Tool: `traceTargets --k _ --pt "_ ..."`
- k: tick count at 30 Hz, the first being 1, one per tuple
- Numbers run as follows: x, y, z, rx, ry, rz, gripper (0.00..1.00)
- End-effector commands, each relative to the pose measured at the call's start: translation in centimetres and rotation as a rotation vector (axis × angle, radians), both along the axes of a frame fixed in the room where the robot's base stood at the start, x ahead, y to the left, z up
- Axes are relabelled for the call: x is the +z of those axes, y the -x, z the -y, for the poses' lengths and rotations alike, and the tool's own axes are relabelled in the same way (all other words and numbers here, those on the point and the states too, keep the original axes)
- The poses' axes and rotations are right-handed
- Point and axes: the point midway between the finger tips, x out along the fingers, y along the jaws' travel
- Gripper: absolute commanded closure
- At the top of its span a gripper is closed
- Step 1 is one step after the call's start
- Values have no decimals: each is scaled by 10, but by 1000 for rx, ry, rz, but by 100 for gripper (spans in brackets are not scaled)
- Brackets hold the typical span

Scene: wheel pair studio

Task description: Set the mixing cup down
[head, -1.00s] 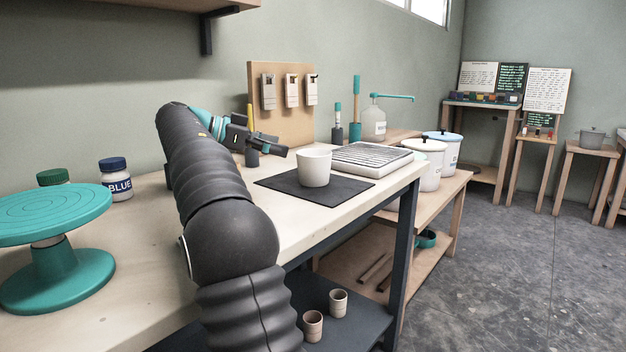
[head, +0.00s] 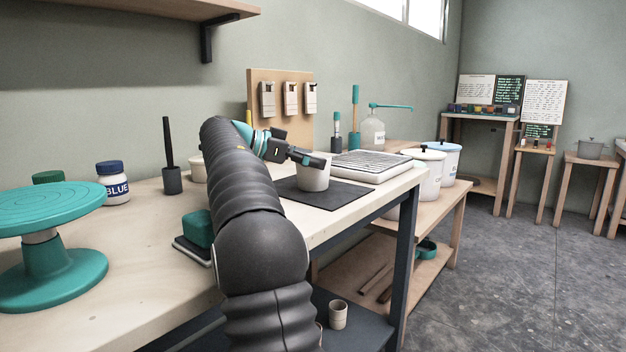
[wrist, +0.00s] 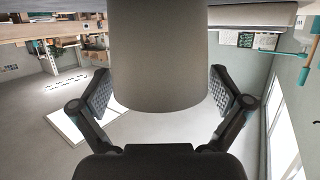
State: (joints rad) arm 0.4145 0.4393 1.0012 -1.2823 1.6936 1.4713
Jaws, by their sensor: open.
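The mixing cup, a plain white cup (head: 314,179), stands upright on the dark mat (head: 345,194) near the right end of the workbench. My gripper (head: 305,158) is at the cup's upper part, reaching in from the left and hiding much of its rim. In the wrist view, the cup (wrist: 158,50) looks large and grey between the two fingers of my gripper (wrist: 160,92). The finger pads stand apart on either side, with a visible gap to the cup's wall.
A ribbed tray (head: 372,165) lies just behind the mat. A teal turntable (head: 50,262), a blue-lidded jar (head: 113,184) and a black-handled tool in a holder (head: 171,180) stand on the left. My arm covers the bench's middle. Lidded buckets (head: 429,178) stand beyond the bench.

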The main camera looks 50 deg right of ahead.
Motion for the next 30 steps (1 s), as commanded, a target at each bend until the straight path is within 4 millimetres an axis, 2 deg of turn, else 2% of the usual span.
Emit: traceTargets --k 2,5,9,11,12,22,30 --pt "1 0 0 0 0 0 0" --pt "1 0 0 0 0 0 22" --pt "1 0 0 0 0 0 57" --pt "0 0 -1 0 0 0 58" --pt "1 0 -1 0 0 1 64" --pt "5 0 0 -1 0 1 64" --pt "32 0 0 -1 2 3 64"
